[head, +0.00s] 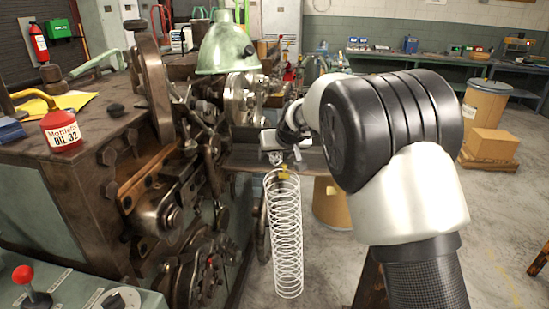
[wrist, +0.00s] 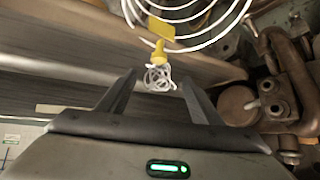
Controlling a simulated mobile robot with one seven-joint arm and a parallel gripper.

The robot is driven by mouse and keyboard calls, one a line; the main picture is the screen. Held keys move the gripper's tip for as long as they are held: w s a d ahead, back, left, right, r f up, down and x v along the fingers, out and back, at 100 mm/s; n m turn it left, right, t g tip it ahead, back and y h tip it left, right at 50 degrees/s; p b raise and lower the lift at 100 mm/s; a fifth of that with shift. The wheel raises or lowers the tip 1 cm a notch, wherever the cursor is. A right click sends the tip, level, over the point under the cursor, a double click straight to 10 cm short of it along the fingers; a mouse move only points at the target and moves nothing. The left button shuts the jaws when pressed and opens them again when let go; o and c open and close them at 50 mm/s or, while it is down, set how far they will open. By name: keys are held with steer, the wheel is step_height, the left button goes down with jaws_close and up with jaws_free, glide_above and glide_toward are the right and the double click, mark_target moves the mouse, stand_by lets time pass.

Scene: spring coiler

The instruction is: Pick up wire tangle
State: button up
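The wire tangle (wrist: 160,78) is a small white knot of wire in the middle of the wrist view. It sits just below a yellow piece at the end of a white coil spring (wrist: 195,14). In the wrist view my gripper (wrist: 163,82) is open, with one dark finger on each side of the tangle. I cannot tell whether either finger touches it. In the head view my gripper (head: 284,157) is small and partly blocked by my arm, above the top of the hanging coil spring (head: 285,240).
The large coiling machine (head: 160,195) stands close on the left, with a green lamp shade (head: 227,48) above it. A metal shelf or rail (head: 245,160) runs behind the spring's top. A red oil can (head: 61,130) stands on the machine. Open floor (head: 500,230) lies to the right.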

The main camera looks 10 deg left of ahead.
steer(key=c, duration=1.1)
steer(key=shift+r, duration=0.1)
